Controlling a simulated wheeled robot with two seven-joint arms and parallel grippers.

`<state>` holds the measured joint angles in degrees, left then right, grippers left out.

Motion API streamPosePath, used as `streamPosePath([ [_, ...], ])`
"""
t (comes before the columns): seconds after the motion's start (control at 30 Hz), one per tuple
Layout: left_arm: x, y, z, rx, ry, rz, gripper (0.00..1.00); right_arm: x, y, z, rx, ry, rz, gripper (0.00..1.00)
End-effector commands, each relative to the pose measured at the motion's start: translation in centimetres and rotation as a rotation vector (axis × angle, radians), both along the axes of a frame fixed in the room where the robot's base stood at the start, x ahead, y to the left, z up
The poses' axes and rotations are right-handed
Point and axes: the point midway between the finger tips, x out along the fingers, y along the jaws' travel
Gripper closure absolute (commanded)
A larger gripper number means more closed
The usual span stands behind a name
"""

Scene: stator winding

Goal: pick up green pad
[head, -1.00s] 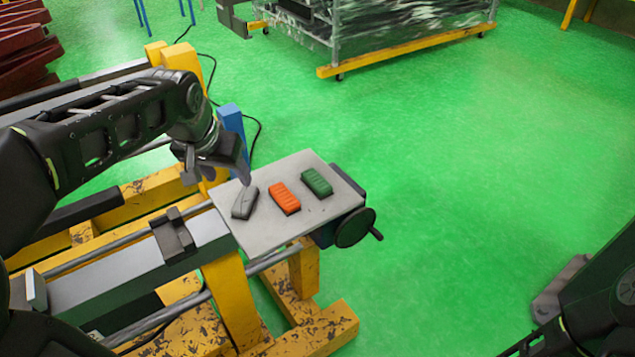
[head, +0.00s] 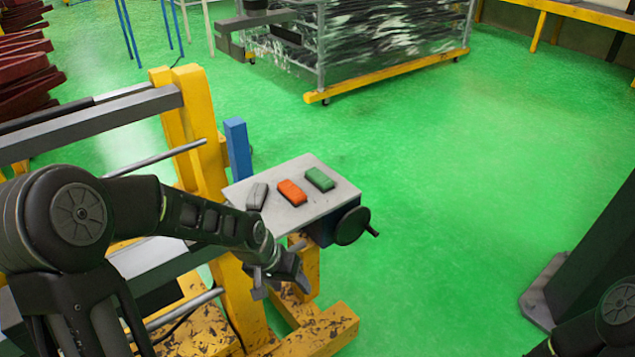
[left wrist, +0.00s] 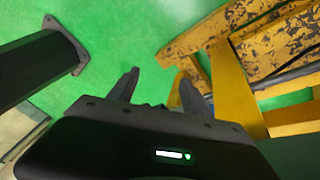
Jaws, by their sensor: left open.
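The green pad (head: 320,179) lies on the right part of the small grey plate (head: 285,222) in the head view. An orange pad (head: 292,192) lies beside it in the middle, and a grey pad (head: 257,196) lies at the left. My left gripper (head: 284,283) is below the plate's near edge, apart from all the pads. It also shows in the left wrist view (left wrist: 160,90), with its fingers spread and only floor and yellow frame beyond them. The pads are not seen in the left wrist view. My right gripper is not seen; only part of that arm shows at the lower right.
A yellow and grey machine frame (head: 205,150) stands under and left of the plate. A black handwheel (head: 352,226) sticks out at the plate's right. A blue post (head: 238,150) rises behind the plate. A wrapped cart (head: 350,45) stands far back.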

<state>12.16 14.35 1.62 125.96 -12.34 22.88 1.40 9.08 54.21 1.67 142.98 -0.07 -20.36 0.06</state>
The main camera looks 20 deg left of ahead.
Motion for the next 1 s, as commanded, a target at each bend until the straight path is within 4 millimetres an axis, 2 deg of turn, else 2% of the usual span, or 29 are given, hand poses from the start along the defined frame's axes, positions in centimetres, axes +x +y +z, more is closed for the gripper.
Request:
streamPosePath([
  [0.03, -1.0, -1.8, -2.6, -0.026, 0.028, -0.011, 0.43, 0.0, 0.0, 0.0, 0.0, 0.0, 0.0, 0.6],
  [0.13, -3.6, -5.7, -7.7, -0.079, 0.074, -0.017, 0.43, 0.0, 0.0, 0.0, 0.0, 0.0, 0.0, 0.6],
  [0.2, -6.5, -8.6, -11.5, -0.116, 0.114, -0.016, 0.43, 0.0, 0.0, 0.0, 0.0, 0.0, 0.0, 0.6],
  [0.3, -11.5, -12.2, -16.0, -0.153, 0.171, -0.003, 0.43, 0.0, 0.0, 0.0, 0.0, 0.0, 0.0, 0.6],
  [0.4, -15.8, -14.2, -18.7, -0.167, 0.213, 0.013, 0.43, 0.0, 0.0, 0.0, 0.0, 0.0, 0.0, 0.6],
  [0.5, -18.4, -15.2, -20.0, -0.168, 0.235, 0.023, 0.43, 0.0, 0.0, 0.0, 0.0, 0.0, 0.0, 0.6],
  [0.6, -19.5, -15.5, -20.5, -0.167, 0.242, 0.028, 0.43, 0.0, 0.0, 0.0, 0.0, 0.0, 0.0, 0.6],
  [0.87, -19.6, -15.6, -20.5, -0.167, 0.242, 0.029, 0.43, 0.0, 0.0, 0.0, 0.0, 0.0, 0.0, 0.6],
  [1.0, -19.5, -15.5, -20.5, -0.167, 0.241, 0.029, 0.55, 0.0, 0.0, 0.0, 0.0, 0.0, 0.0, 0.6],
])
